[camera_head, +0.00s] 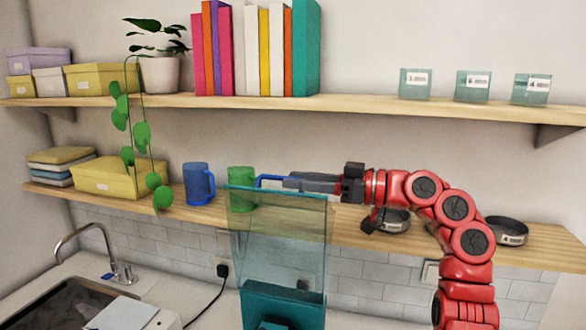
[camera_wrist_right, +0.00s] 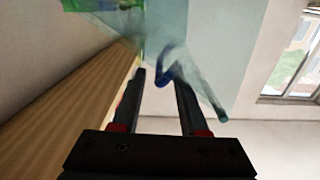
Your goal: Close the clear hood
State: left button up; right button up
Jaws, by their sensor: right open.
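The clear hood (camera_head: 278,240) is a bluish see-through panel that stands raised, nearly upright, above a teal base (camera_head: 283,303) at the bottom middle of the head view. A blue handle (camera_head: 268,180) is at its top edge. The hood also fills the upper middle of the right wrist view (camera_wrist_right: 215,50), with the blue handle (camera_wrist_right: 164,75) at the fingertips. My right gripper (camera_head: 287,181) is open and comes in from the right at the hood's top edge. In the right wrist view its two fingers (camera_wrist_right: 160,80) are apart, and contact with the handle cannot be told. My left gripper is not in view.
Behind the hood, a lower shelf (camera_head: 345,222) holds a green mug (camera_head: 241,188), a blue mug (camera_head: 197,184) and dark round tins (camera_head: 508,231). A plant (camera_head: 160,73) trails from the upper shelf. A sink (camera_head: 45,305) is at the lower left.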

jog(key=shift+x, duration=0.85)
grip_shut()
dwell(0.8)
